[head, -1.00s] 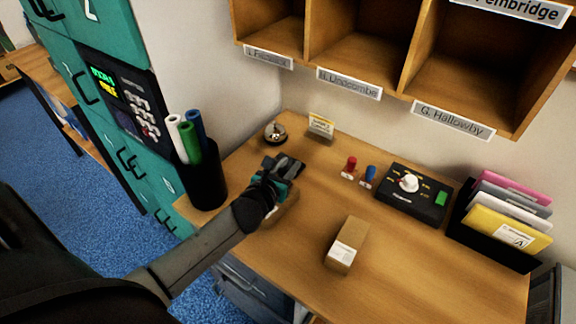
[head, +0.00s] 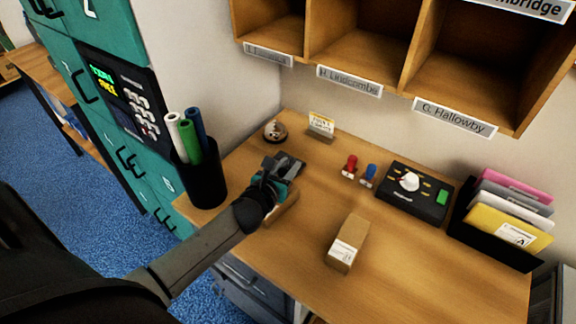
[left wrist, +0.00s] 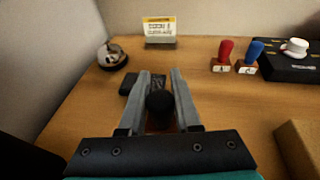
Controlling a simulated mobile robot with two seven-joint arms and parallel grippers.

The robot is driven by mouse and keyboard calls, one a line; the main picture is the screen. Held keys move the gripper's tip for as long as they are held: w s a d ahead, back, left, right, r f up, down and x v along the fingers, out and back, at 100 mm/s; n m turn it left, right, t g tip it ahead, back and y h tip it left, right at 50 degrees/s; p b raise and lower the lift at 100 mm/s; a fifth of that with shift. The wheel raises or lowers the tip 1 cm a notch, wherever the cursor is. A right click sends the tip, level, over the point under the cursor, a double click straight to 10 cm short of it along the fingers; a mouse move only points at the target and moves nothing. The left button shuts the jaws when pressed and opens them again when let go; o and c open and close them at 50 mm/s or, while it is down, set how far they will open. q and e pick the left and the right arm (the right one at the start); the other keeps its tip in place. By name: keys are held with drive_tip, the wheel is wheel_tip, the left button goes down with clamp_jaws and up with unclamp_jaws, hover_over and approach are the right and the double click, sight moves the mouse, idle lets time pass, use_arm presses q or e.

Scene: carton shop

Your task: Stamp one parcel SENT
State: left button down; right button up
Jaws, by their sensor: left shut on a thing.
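My left gripper (head: 276,166) is over the back left part of the desk. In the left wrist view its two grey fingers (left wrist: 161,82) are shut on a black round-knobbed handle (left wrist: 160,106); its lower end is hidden. A dark flat block (left wrist: 129,86) lies just beyond the fingers. One brown parcel (head: 347,240) with a white label lies at the desk's middle front. Another brown box (head: 284,209) is partly hidden under my left wrist. A red-handled stamp (head: 350,165) and a blue-handled stamp (head: 368,174) stand upright at the back. My right gripper is not in view.
A bell (head: 275,131) and a small yellow-white card (head: 321,124) stand at the back left. A black box with a white dial (head: 409,183) and a folder rack (head: 490,246) stand at right. A black pot of rolls (head: 206,185) stands at left. Desk is clear around the middle parcel.

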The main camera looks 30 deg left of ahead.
use_arm(q)
drive_tip(key=shift+f, duration=0.2)
drive_tip(key=shift+s+f, duration=0.1)
drive_tip(key=shift+f, duration=0.1)
idle(0.9)
wheel_tip(320, 180, up, 7)
drive_tip(key=p, duration=0.7)
drive_tip(key=shift+r, duration=0.15)
